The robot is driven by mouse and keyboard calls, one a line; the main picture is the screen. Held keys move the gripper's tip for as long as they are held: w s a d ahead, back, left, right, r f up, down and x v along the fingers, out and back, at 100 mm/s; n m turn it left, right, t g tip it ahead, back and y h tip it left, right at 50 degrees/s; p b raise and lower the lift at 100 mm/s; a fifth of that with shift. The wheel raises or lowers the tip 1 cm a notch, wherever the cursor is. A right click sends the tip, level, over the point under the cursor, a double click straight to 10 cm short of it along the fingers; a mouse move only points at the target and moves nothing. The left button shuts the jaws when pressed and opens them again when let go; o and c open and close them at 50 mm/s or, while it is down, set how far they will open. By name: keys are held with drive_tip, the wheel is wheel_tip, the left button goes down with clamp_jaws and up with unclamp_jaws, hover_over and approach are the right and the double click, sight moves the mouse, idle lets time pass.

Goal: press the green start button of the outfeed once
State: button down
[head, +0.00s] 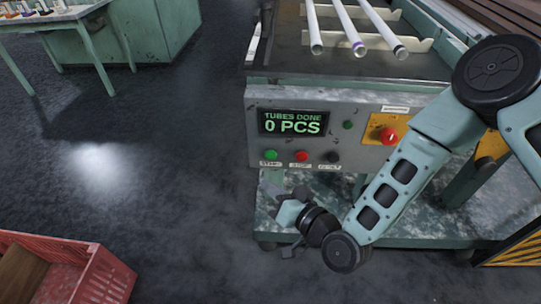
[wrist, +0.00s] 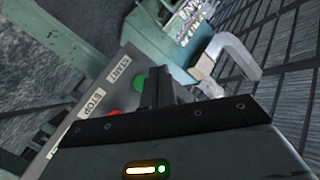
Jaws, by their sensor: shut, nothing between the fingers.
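The green start button (head: 271,155) sits at the left end of a row on the grey control panel (head: 350,105), above a label. In the wrist view the green button (wrist: 138,83) shows just left of my fingers, beside the START label. My gripper (head: 301,193) is low in front of the panel, below the button row. In the wrist view my gripper (wrist: 165,82) has its fingers together with nothing between them. The fingers appear apart from the button, but the exact gap is hard to tell.
A red stop button (head: 302,156) and a black button (head: 333,157) are right of the green one. The display (head: 294,122) reads "TUBES DONE 0 PCS". A red knob (head: 388,135) is further right. A red crate (head: 100,275) stands lower left.

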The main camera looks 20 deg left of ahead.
sight(265, 156)
drive_tip(key=w+a, duration=0.1)
drive_tip(key=w, duration=0.5)
drive_tip(key=shift+a+b, duration=0.2)
drive_tip(key=shift+b, duration=0.2)
idle(1.7)
drive_tip(key=shift+w+a, duration=0.1)
drive_tip(key=shift+w, duration=0.25)
drive_tip(key=shift+w+a+b, duration=0.15)
drive_tip(key=shift+w+b, duration=0.2)
drive_tip(key=shift+w, duration=0.2)
idle(0.6)
drive_tip(key=shift+s, duration=0.1)
drive_tip(key=shift+s+d, duration=0.25)
drive_tip(key=shift+s, duration=0.6)
drive_tip(key=s, duration=0.2)
drive_tip(key=s+d, duration=0.1)
drive_tip(key=s, duration=0.2)
drive_tip(key=shift+d+p, duration=0.1)
drive_tip(key=shift+p, duration=0.2)
